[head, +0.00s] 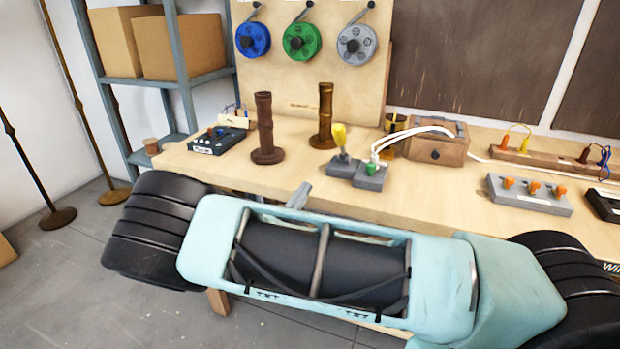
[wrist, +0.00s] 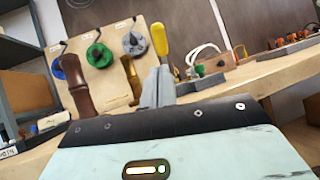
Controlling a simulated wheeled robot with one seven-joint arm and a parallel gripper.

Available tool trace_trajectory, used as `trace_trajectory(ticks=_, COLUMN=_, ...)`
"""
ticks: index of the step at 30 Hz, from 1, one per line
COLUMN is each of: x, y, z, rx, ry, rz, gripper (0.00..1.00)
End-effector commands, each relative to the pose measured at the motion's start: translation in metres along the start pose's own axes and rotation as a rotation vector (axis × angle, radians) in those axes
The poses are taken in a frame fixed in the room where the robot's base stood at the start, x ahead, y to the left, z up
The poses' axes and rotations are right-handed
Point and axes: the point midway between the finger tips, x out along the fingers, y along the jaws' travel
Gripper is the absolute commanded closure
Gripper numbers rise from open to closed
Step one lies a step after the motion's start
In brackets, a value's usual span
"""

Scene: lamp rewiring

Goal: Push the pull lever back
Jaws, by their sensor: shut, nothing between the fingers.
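The pull lever has a yellow handle (head: 339,135) and stands on a small grey base (head: 343,164) on the workbench. The handle is nearly upright, its top leaning slightly left in the head view. In the wrist view the yellow handle (wrist: 160,41) rises just behind my fingers, which hide its lower part. My gripper (head: 300,194) shows only as a grey tip beyond my arm, at the bench's front edge and short of the lever. In the wrist view my gripper (wrist: 158,86) has its fingers together and empty. I cannot tell from these views whether it touches the lever.
A grey block with a green knob (head: 370,168) and white cables stands right beside the lever. Two brown turned posts (head: 266,128) stand to its left. A wooden box (head: 438,146) is behind to the right. The bench front (head: 420,205) is clear.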

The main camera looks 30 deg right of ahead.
Motion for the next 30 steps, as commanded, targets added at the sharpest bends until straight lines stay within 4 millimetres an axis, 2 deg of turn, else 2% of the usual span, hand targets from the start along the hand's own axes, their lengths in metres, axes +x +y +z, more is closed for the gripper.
trace_trajectory(ticks=9, x=0.067, y=-0.001, z=0.002, rx=-0.002, ry=0.001, rz=-0.006, gripper=1.0)
trace_trajectory(ticks=15, x=0.102, y=-0.001, z=0.002, rx=-0.001, ry=0.0, rz=-0.005, gripper=1.0)
trace_trajectory(ticks=21, x=0.121, y=0.0, z=0.001, rx=-0.001, ry=0.002, rz=-0.002, gripper=1.0)
trace_trajectory(ticks=30, x=0.124, y=0.0, z=0.0, rx=0.0, ry=0.002, rz=-0.001, gripper=1.0)
